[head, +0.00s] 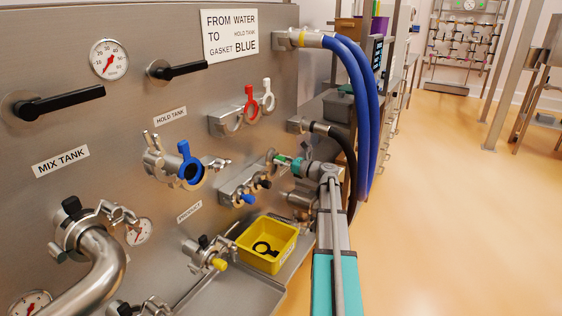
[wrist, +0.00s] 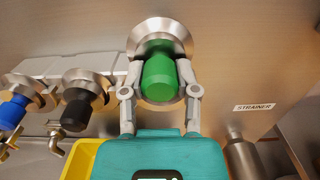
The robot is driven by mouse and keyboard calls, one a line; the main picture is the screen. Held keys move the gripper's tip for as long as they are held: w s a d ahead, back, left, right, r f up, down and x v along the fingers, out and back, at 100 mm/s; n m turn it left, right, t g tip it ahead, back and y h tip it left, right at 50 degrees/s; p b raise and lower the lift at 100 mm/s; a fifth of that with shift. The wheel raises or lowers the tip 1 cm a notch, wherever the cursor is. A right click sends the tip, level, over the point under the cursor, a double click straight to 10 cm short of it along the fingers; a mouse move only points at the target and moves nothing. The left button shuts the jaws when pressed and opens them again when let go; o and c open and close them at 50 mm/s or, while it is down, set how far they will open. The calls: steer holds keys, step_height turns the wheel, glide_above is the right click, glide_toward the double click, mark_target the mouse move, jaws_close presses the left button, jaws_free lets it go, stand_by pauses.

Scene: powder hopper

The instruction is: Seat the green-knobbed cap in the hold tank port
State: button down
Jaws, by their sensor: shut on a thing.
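The green-knobbed cap has a green knob (wrist: 158,78) on a round steel disc (wrist: 160,32). My gripper (wrist: 160,88) is shut on the knob, one finger on each side. In the head view my gripper (head: 292,163) and the green knob (head: 282,159) are at the right end of the cap rack (head: 232,187). I cannot tell whether the cap still touches the rack. The hold tank port (head: 156,160) is farther left on the panel, under the HOLD TANK label. A blue gasket ring (head: 190,170) and an open clamp are at its mouth.
A blue-knobbed cap (head: 247,199) and a black-knobbed cap (head: 265,184) sit on the rack. A yellow bin (head: 266,242) with a black ring stands below. Red and white rings (head: 249,104) hang above. Blue hoses (head: 360,90) and a black hose (head: 346,150) curve close to my arm.

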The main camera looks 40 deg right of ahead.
steer(key=v, duration=0.9)
stand_by(0.4)
steer(key=shift+r, duration=0.15)
stand_by(0.3)
